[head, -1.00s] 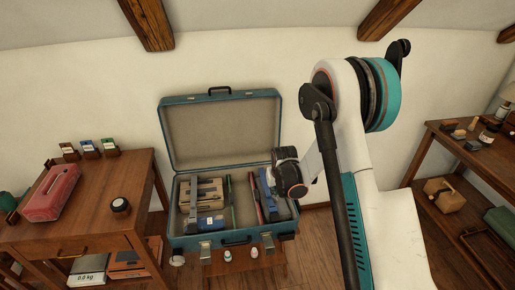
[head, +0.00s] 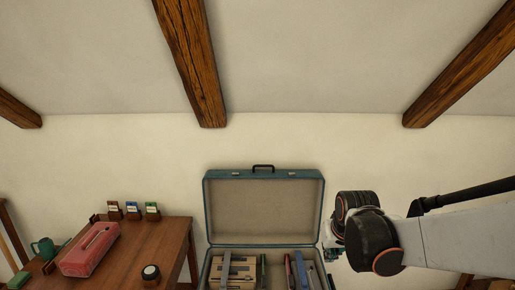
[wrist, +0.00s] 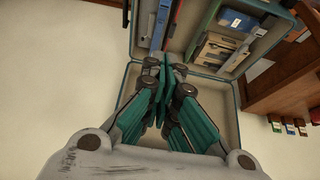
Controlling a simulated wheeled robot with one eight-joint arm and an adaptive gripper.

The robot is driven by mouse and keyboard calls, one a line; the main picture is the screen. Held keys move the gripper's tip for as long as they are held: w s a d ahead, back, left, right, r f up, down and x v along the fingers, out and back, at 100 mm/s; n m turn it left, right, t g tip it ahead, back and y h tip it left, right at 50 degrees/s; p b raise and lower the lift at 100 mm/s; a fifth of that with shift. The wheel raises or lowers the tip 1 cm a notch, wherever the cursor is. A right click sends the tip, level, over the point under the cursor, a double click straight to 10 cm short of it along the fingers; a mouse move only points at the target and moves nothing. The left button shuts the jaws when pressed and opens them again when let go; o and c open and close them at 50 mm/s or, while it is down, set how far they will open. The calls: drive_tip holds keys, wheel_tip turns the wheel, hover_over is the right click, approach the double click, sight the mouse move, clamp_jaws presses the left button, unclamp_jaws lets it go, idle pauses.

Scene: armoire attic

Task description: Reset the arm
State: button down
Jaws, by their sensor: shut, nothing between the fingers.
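My gripper (wrist: 164,72) is shut and empty; its teal fingers meet in the middle of the wrist view. In the head view my arm comes in from the right edge, and the gripper end is mostly hidden behind the dark wrist joint. The gripper is over the open blue suitcase (head: 209,215), in front of its raised lid, which also shows in the wrist view (wrist: 235,124). Inside the suitcase are tan items (head: 235,268) and red and blue items on the right. The front of the suitcase is cut off by the head view's lower edge.
A wooden desk (head: 175,240) stands left, with a red toolbox (head: 90,250), a round dark tin (head: 151,273) and several small card holders (head: 133,210). Ceiling beams (head: 190,65) cross above. The wall above the suitcase is clear.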

drive_tip(key=s+r+t, duration=0.1)
drive_tip(key=s+r, duration=0.2)
drive_tip(key=s, duration=0.8)
drive_tip(key=s+r, duration=0.4)
drive_tip(key=s, duration=0.7)
drive_tip(key=shift+s+t, duration=0.25)
drive_tip(key=shift+t, duration=0.15)
